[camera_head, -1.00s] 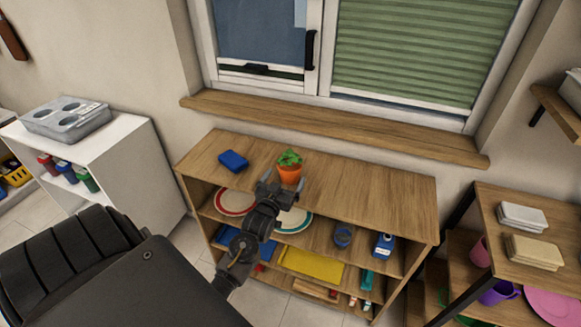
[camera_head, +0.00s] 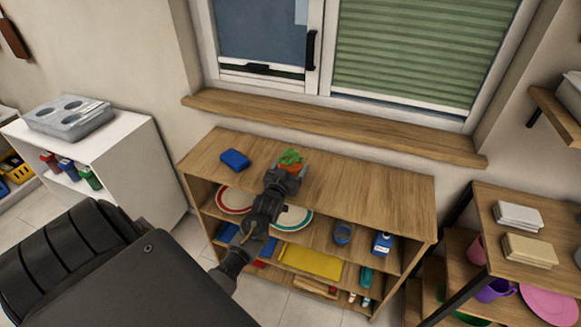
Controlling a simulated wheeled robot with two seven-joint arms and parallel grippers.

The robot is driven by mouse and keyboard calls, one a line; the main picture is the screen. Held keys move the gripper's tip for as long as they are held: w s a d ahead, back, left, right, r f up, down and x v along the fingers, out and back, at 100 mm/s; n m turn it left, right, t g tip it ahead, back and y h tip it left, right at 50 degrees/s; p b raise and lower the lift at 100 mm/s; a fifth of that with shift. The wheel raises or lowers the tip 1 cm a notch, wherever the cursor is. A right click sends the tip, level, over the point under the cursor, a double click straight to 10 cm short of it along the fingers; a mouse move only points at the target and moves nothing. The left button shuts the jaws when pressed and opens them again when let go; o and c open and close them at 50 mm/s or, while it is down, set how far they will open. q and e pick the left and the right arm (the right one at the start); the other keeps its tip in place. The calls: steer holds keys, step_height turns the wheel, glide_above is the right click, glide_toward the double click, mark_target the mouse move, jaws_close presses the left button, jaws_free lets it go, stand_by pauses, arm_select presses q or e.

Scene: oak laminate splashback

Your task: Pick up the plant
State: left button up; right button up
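The plant (camera_head: 291,156) has green leaves in a small orange pot and is on top of the wooden shelf unit (camera_head: 370,190), near its back edge. My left gripper (camera_head: 288,170) is in front of the plant and covers most of the pot, with only a little orange showing around it. Its fingertips are at the pot, but whether they are open or closed on it is hidden. My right gripper is out of view.
A blue block (camera_head: 235,159) lies on the unit's top, left of the plant. The top to the right is clear. A wooden window sill (camera_head: 330,125) runs behind. Plates, a yellow item (camera_head: 312,261) and bottles fill the lower shelves.

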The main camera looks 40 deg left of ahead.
arm_select(q)
steer(key=c, duration=0.9)
